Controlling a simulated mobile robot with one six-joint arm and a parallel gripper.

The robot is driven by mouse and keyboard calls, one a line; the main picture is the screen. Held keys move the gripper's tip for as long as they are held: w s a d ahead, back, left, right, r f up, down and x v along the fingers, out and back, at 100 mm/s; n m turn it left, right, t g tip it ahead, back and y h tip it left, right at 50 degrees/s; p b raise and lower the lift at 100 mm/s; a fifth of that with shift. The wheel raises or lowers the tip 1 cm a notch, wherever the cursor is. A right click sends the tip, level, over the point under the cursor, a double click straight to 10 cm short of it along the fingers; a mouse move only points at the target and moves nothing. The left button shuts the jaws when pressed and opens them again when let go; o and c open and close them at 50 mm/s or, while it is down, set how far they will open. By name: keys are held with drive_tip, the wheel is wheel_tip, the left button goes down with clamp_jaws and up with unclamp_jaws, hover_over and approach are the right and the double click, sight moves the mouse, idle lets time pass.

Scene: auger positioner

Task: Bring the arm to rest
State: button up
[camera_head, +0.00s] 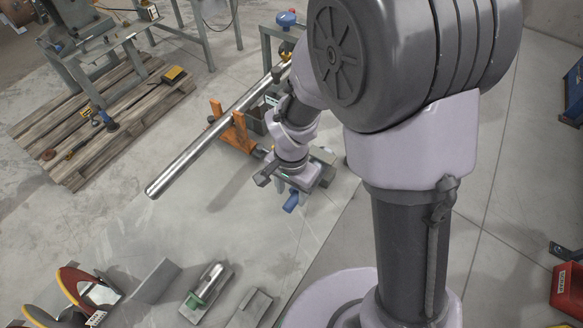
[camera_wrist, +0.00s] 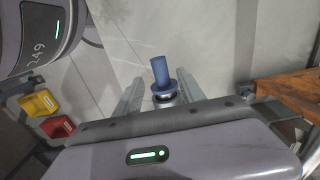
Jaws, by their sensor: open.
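My gripper (camera_head: 292,188) hangs at the end of my bent arm, pointing down over the grey surface, near the middle of the head view. In the wrist view its two fingers (camera_wrist: 161,92) stand apart with a clear gap. A blue flanged cylindrical piece (camera_wrist: 160,72) on a metallic base shows between the fingers, with space on both sides. The same blue piece (camera_head: 291,202) shows just below the gripper in the head view. Whether it touches anything below is not clear.
A long shiny metal tube (camera_head: 185,159) rests across an orange support (camera_head: 234,129) just left of my gripper. A wooden pallet (camera_head: 100,139) lies at the left. A red bin (camera_head: 567,288) is at the far right. Bare floor (camera_head: 510,190) lies right of my arm.

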drive_tip(key=s+d+r+n+t+y+p, duration=0.1)
drive_tip(key=s+d+r+t+p, duration=0.15)
drive_tip(key=r, duration=1.65)
drive_tip(key=s+d+r+n+t+y+b, duration=0.1)
drive_tip(key=s+d+r+n+t+b, duration=0.2)
drive_tip(key=s+r, duration=0.45)
drive_tip(key=n+g+h+p, duration=0.25)
drive_tip(key=n+g, duration=0.35)
drive_tip(key=n, duration=2.5)
hover_over(289, 204)
wheel_tip(289, 204, down, 14)
drive_tip(key=shift+n, duration=0.6)
wheel_tip(289, 204, down, 18)
drive_tip(key=b, duration=0.8)
drive_tip(key=shift+f, duration=0.1)
